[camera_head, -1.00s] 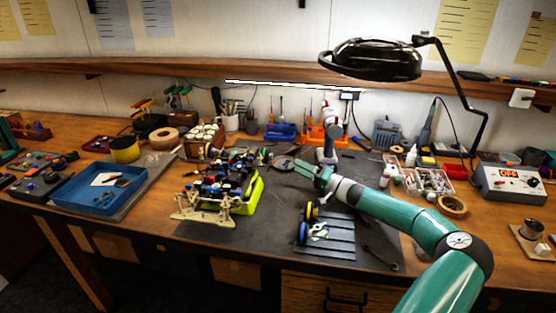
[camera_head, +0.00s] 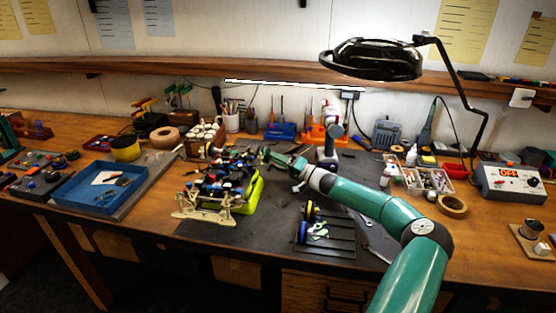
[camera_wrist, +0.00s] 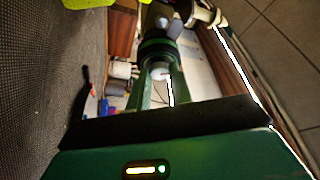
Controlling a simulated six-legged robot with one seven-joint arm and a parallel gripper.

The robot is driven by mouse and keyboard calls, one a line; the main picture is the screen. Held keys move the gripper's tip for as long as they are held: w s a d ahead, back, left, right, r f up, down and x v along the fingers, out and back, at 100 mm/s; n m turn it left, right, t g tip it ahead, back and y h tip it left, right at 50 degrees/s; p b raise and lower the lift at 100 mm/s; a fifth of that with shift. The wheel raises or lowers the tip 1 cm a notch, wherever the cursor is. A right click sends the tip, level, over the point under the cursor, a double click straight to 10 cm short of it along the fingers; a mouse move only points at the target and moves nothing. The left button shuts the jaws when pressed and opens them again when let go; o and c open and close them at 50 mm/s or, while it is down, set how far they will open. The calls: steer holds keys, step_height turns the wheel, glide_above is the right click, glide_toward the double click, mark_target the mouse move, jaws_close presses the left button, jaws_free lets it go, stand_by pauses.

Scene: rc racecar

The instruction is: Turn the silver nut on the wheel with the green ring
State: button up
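The racecar (camera_head: 222,188) sits on the dark mat, on a yellow-green stand. In the wrist view, a dark wheel with a green ring (camera_wrist: 154,45) is straight ahead of my gripper (camera_wrist: 162,72). A pale silver nut (camera_wrist: 161,73) shows at the wheel's centre, between my fingertips. The two green fingers stand apart, with a gap between them; whether they touch the nut is unclear. In the head view, my gripper (camera_head: 271,157) is at the car's far right end, and the wheel and nut there are too small to make out.
A dark ribbed tray (camera_head: 335,243) with blue and yellow-rimmed wheels (camera_head: 303,231) lies on the mat below my arm. A white and grey device (camera_head: 328,143) stands behind my wrist. A blue tray (camera_head: 76,203) is at left. Bare mat (camera_head: 262,225) lies in front of the car.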

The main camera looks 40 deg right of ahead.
jaws_close()
steer(key=shift+m, duration=0.4)
steer(key=m, duration=0.1)
steer(key=m+g+h, duration=0.1)
steer(key=m, duration=0.1)
steer(key=shift+r+m+h, duration=0.2)
steer(key=shift+m+h, duration=0.1)
steer(key=shift+w+d+r+m+g+y, duration=0.15)
steer(key=shift+m+g, duration=0.8)
steer(key=shift+m, duration=0.9)
steer(key=shift+s+a+r+m+g+y, duration=0.15)
steer(key=shift+m+g, duration=0.75)
steer(key=shift+m, duration=1)
steer(key=shift+w+d+r+m+g+y, duration=0.1)
steer(key=shift+r+m+g+y, duration=0.1)
steer(key=shift+m+g, duration=1.2)
steer(key=shift+m+t, duration=0.45)
steer(key=shift+m, duration=0.1)
